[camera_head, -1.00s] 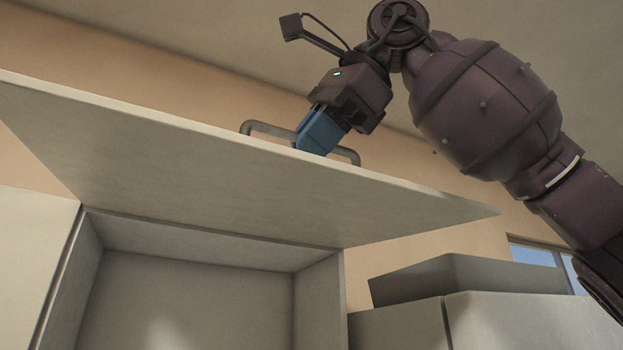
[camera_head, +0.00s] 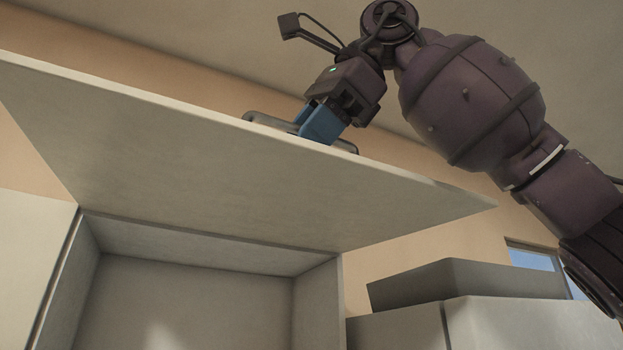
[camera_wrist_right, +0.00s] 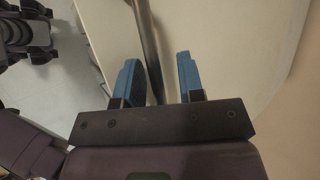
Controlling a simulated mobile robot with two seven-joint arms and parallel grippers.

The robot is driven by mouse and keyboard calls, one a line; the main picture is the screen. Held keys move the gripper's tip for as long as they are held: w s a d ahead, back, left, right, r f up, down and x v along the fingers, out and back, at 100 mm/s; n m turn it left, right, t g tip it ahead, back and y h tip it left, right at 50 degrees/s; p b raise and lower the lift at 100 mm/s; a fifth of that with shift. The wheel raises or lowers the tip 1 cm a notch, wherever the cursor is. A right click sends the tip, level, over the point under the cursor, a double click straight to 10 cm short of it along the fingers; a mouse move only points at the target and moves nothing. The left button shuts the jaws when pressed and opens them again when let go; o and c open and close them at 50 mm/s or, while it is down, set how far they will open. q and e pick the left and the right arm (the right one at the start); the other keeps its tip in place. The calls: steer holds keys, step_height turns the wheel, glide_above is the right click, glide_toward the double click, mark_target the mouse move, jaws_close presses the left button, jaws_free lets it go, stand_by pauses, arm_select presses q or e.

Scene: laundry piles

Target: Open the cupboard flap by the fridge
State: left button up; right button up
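The cupboard flap (camera_head: 200,160) is a pale panel, swung up and sticking out above the open cupboard (camera_head: 190,300), whose interior shows. The grey bar handle (camera_head: 268,121) sits along the flap's front edge. My right gripper (camera_head: 318,128) is at the handle from above, its blue fingers spread apart. In the right wrist view, the handle bar (camera_wrist_right: 150,45) passes between the open fingers (camera_wrist_right: 157,75), closer to the left one, with a gap to the other. The flap (camera_wrist_right: 235,60) fills the right side there. My left gripper is in neither view.
A grey box-like shape (camera_head: 460,280) stands on the pale cabinets (camera_head: 530,322) at the lower right. A pale cabinet front (camera_head: 30,260) is at the left. A small window (camera_head: 535,258) shows at the right.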

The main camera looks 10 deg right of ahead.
steer(key=shift+s, duration=0.15)
steer(key=v, duration=1.1)
stand_by(0.8)
